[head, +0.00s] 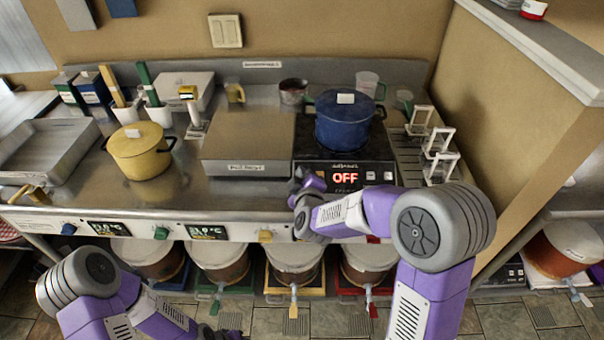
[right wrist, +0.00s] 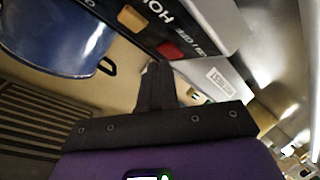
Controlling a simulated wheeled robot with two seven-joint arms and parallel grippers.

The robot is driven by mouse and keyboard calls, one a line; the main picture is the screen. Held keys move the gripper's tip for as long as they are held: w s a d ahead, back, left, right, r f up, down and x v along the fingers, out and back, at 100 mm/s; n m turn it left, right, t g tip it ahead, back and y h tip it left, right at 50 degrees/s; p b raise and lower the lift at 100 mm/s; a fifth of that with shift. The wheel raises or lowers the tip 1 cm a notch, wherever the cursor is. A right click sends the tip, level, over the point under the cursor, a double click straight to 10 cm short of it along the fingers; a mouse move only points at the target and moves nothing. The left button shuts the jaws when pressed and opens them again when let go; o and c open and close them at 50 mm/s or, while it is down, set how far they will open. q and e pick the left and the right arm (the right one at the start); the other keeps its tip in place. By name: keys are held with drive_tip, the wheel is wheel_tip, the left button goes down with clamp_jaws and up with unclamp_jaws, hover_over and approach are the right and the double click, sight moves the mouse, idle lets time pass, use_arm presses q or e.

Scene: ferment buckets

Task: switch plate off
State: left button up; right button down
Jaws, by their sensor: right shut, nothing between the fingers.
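The plate (head: 315,172) is a dark hot plate on the steel counter, and its display reads OFF (head: 345,178) in red. A blue lidded pot (head: 345,122) stands on the plate. My right gripper (head: 299,182) is at the plate's front left corner, left of the display; its fingers (right wrist: 153,85) are shut and empty in the right wrist view. Whether it touches the plate I cannot tell.
A flat grey box (head: 248,140) stands left of the plate, then a yellow pot (head: 140,150). White stands (head: 440,150) are on the right. A yellow knob (head: 265,236) is on the counter front.

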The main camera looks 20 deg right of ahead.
drive_tip(key=shift+s+r+p, duration=0.3)
drive_tip(key=shift+r+p, duration=0.05)
drive_tip(key=shift+r, duration=0.2)
drive_tip(key=s+r+p, duration=0.2)
drive_tip(key=r+p, duration=0.1)
drive_tip(key=a+r+p, duration=0.1)
drive_tip(key=r+p, duration=0.1)
drive_tip(key=shift+s+r, duration=0.1)
drive_tip(key=shift+s, duration=0.3)
idle(0.5)
